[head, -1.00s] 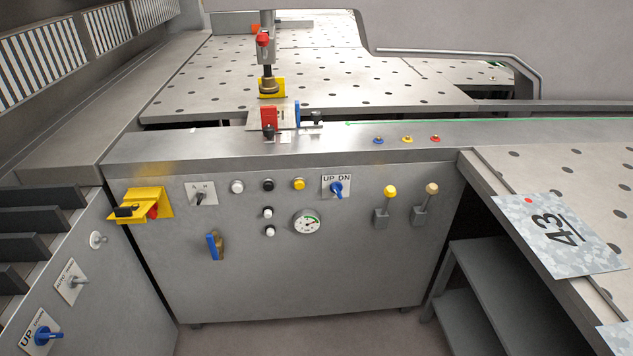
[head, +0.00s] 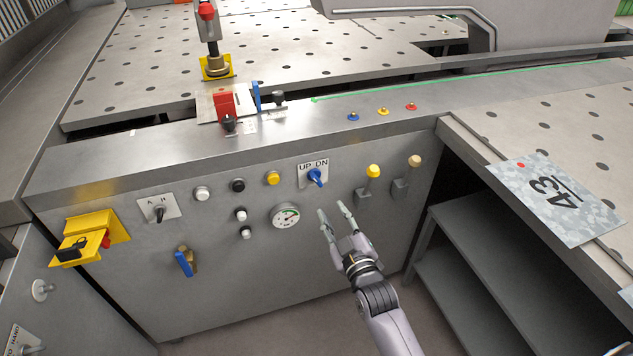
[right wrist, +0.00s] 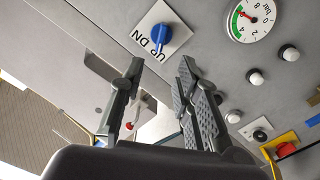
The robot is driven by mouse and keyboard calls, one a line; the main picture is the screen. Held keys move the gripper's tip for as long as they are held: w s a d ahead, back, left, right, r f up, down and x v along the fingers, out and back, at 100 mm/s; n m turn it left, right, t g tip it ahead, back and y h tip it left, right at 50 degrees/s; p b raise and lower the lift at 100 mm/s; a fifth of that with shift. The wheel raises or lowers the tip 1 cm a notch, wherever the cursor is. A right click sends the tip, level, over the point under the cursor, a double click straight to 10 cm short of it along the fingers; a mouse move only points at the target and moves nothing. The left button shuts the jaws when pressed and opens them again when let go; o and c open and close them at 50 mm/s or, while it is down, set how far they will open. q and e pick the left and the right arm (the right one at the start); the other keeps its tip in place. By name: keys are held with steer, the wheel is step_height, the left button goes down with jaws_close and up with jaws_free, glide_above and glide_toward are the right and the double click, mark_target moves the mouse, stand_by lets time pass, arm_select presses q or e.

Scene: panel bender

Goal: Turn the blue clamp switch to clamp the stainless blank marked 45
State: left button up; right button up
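The blue switch (head: 316,177) sits on a label reading UP DN on the front panel; its handle is tilted. It also shows in the right wrist view (right wrist: 163,34), just beyond my fingertips. My right gripper (head: 331,209) is open and empty, below and slightly right of the switch, apart from it. Its two fingers also show in the right wrist view (right wrist: 160,65). A grey mottled blank (head: 545,212) on the right table reads as 43. A small plate (head: 204,103) lies near the red-topped post (head: 209,30); no 45 is readable. My left gripper is out of view.
A pressure gauge (head: 285,215) and several buttons sit left of the switch. A yellow bracket (head: 90,237) and a blue-handled valve (head: 184,262) project from the panel further left.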

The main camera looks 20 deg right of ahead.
mark_target(317, 182)
steer(key=w, duration=1)
steer(key=shift+w+a, duration=0.2)
steer(key=shift+w, duration=0.8)
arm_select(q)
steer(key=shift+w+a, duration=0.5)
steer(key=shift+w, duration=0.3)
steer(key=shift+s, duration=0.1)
arm_select(e)
steer(key=shift+c, duration=0.6)
jaws_close()
